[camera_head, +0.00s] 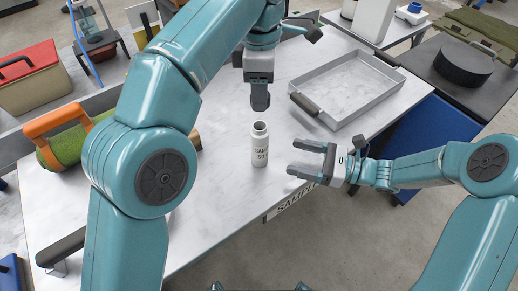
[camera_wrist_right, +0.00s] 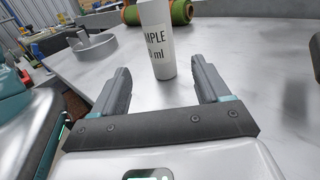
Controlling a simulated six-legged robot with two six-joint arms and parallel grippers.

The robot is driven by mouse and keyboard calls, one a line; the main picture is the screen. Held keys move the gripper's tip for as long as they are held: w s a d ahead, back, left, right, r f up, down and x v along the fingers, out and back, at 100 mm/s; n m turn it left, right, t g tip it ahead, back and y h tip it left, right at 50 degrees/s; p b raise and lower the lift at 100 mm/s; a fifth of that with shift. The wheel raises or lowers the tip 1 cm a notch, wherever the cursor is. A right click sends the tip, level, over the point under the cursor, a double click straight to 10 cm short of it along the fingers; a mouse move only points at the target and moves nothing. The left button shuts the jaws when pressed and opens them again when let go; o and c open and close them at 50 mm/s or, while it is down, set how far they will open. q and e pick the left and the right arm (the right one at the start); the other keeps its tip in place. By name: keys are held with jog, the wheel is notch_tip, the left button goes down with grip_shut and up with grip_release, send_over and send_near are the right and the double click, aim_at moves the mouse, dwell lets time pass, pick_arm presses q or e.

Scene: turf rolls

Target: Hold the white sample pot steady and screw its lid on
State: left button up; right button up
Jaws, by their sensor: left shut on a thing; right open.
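The white sample pot (camera_head: 260,150) stands upright on the pale table, its open mouth bare; it also shows in the right wrist view (camera_wrist_right: 158,45). My right gripper (camera_head: 301,160) is open beside the pot, with the pot just beyond its fingertips and not between them. In the right wrist view, the pot stands ahead of the gap between the open fingers (camera_wrist_right: 163,76). My left gripper (camera_head: 260,100) points down above the pot, apart from it, shut on the lid. The lid is largely hidden by the dark fingers.
A metal tray (camera_head: 340,112) with dark handles lies behind and right of the pot. A green turf roll (camera_head: 66,147) with an orange end lies at the left. A sample label (camera_head: 292,204) is on the table's front edge. The table around the pot is clear.

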pick_arm(q)
jog(key=shift+w+a, duration=0.1)
jog(key=shift+w, duration=0.05)
pick_arm(e)
jog(key=x, duration=1.1)
jog(key=shift+w+a+f, duration=0.1)
jog(key=shift+a, duration=0.45)
jog(key=shift+w, duration=0.1)
grip_shut()
pick_arm(q)
send_over(259, 130)
jog(key=shift+f, duration=2.55)
